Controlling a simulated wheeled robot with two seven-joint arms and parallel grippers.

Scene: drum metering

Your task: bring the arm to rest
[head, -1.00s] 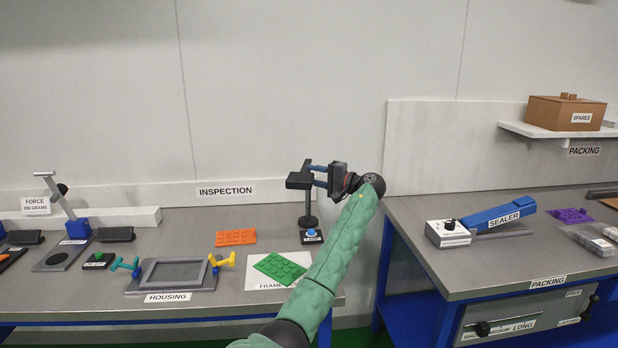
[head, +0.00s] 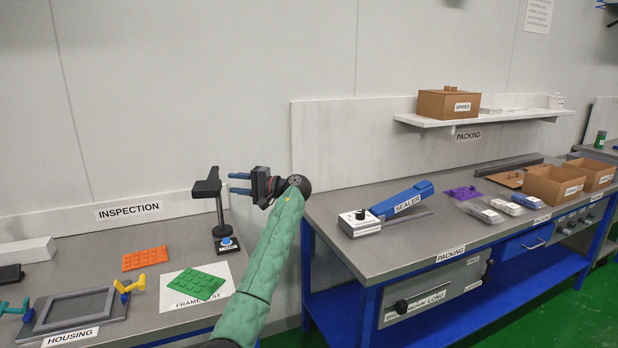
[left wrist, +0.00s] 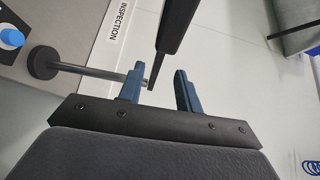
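My left gripper (head: 239,183) is at the end of my green-sleeved arm, held up above the inspection table's right end. Its two blue fingers are apart with nothing between them. They point at the black head of the inspection stand (head: 207,187), just to its left, with a small gap. In the left wrist view both fingers (left wrist: 160,90) show spread, with the stand's dark arm (left wrist: 176,30) just beyond them and its post (left wrist: 95,73) at the left. My right gripper is in no view.
The inspection table (head: 150,322) holds a green plate (head: 197,284), an orange plate (head: 145,258) and a grey housing frame (head: 72,310). The packing table (head: 385,255) stands to the right, with a blue-handled sealer (head: 400,200) and boxes (head: 552,184). A gap lies between the tables.

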